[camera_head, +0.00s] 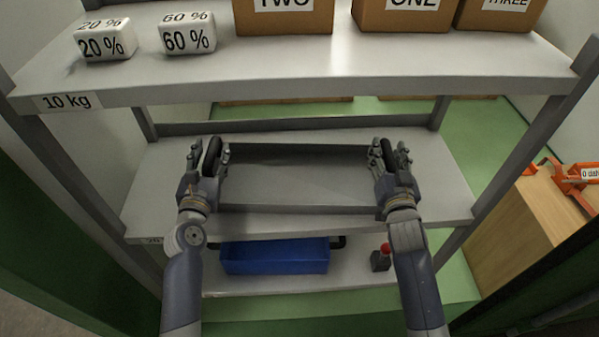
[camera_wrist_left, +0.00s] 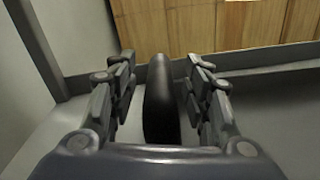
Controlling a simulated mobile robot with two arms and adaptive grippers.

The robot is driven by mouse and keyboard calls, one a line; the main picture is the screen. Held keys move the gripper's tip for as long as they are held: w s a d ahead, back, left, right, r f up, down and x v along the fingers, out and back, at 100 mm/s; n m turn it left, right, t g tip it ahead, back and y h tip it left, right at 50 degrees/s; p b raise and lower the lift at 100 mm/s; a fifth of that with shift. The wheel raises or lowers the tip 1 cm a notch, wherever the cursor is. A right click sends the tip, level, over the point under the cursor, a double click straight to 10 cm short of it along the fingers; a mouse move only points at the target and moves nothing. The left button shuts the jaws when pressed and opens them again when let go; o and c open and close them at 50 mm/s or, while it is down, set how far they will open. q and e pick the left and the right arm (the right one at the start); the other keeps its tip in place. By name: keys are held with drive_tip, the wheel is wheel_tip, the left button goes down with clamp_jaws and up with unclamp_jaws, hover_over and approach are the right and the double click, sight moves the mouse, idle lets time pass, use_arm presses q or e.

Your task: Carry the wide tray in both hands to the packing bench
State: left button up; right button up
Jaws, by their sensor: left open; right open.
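The wide grey tray (camera_head: 295,180) sits on the middle shelf of the rack, with a black handle at each short end. My left gripper (camera_head: 209,155) is at the tray's left end, its open fingers on either side of the left handle. In the left wrist view the black handle (camera_wrist_left: 161,100) runs between the two open fingers (camera_wrist_left: 160,90); a gap shows beside it. My right gripper (camera_head: 388,155) is open at the tray's right end, around or right beside the right handle, which it partly hides. No packing bench can be made out for sure.
The upper shelf (camera_head: 300,80) holds white blocks marked 20 % (camera_head: 105,42) and 60 % (camera_head: 187,36) and several cardboard boxes (camera_head: 284,14). Below, a blue bin (camera_head: 275,256) and a small red-topped item (camera_head: 381,258) stand on the lower shelf. A wooden box (camera_head: 535,225) stands at right.

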use_arm(q)
clamp_jaws()
use_arm(e)
clamp_jaws()
